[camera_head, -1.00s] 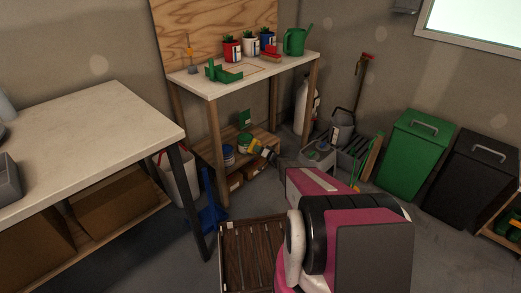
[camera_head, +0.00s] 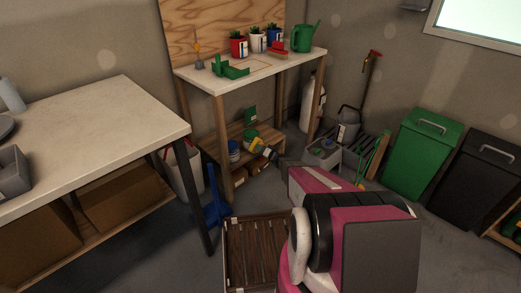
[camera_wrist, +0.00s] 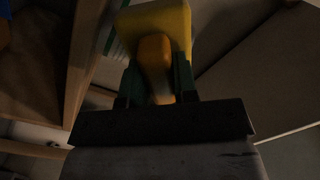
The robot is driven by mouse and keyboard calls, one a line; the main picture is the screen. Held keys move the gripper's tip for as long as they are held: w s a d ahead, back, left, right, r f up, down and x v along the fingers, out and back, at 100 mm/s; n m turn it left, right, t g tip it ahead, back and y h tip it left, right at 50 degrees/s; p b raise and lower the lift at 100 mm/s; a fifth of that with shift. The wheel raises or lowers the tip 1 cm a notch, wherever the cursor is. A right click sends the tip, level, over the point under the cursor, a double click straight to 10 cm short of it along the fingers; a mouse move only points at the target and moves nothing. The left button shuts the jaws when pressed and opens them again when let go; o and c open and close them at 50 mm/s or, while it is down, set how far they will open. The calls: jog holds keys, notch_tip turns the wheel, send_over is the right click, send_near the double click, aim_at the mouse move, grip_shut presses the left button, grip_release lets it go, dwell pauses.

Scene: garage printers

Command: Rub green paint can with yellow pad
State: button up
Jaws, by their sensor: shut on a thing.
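My gripper (camera_wrist: 155,88) is shut on the orange handle (camera_wrist: 155,62) of the yellow pad (camera_wrist: 172,18). In the head view the yellow pad (camera_head: 257,144) is at the lower wooden shelf under the white-topped bench. The green paint can (camera_head: 249,134) stands on that shelf, just behind and left of the pad, partly hidden by it. The pad looks very close to the can; I cannot tell whether they touch. In the wrist view a green and whitish edge (camera_wrist: 118,28) shows beside the pad, perhaps the can.
A blue and white can (camera_head: 233,149) stands left on the shelf. A bench leg (camera_head: 222,145) rises close by. A crate with slats (camera_head: 258,250) lies on the floor. Potted plants and a green watering can (camera_head: 304,38) stand on the bench top. Green and black bins are right.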

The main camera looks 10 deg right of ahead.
jog(key=shift+v, duration=2.95)
jog(key=shift+v, duration=1.5)
